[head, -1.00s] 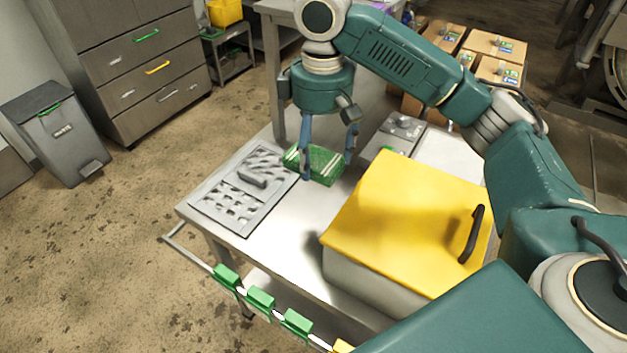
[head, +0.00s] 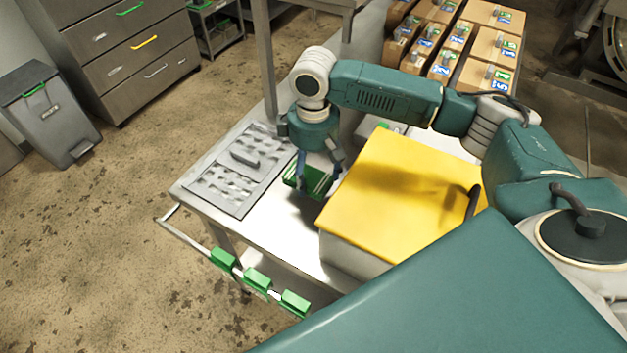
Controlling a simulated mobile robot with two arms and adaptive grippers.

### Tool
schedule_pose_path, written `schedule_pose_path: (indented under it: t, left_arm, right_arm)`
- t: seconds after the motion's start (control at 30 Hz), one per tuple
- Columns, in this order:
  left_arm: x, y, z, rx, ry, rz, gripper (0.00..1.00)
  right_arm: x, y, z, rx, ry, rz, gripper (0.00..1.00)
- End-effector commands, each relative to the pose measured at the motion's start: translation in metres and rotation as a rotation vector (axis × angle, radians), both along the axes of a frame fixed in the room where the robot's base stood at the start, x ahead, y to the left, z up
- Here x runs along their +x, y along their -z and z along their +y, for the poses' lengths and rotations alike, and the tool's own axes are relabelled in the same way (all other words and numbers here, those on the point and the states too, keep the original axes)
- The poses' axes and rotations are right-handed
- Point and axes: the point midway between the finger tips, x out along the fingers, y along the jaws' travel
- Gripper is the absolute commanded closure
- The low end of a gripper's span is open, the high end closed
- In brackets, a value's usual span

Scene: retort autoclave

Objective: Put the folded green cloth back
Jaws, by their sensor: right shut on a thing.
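The folded green cloth (head: 307,181), with pale stripes, is between the fingers of my right gripper (head: 317,178). The gripper points down and is shut on the cloth, over the metal table (head: 286,222) between the grey slotted panel and the yellow-lidded box. A dark shadow lies just below the cloth; I cannot tell whether it touches the table. The wrist hides part of the cloth's far side. My left gripper is not in view.
The yellow-lidded box (head: 385,200) stands close to the right of the gripper. The grey slotted panel (head: 205,192) with a handle lies to the left. Green clips (head: 257,279) hang on the front rail. Cartons (head: 490,50) stand behind. Bare tabletop lies in front of the cloth.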

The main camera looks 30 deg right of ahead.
Motion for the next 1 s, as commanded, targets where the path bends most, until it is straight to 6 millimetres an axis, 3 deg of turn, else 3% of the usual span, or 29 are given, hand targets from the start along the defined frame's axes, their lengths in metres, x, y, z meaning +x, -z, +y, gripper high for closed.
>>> schedule_pose_path:
  t: [0.3,0.7,0.73,0.8,1.0]
  left_arm:
    - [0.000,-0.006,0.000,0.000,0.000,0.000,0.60]
    - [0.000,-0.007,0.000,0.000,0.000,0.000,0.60]
    - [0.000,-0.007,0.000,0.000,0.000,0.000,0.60]
    - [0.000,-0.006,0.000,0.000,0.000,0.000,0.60]
    - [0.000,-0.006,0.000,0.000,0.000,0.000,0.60]
  right_arm:
    - [0.000,0.040,0.000,-0.001,0.000,0.000,0.51]
    - [-0.001,0.046,0.000,-0.001,0.000,0.002,0.51]
    - [-0.001,0.046,0.000,-0.001,0.000,0.001,0.26]
    - [0.000,0.046,0.000,-0.001,0.000,0.001,0.12]
    - [0.000,0.046,0.000,-0.001,0.000,0.000,0.11]
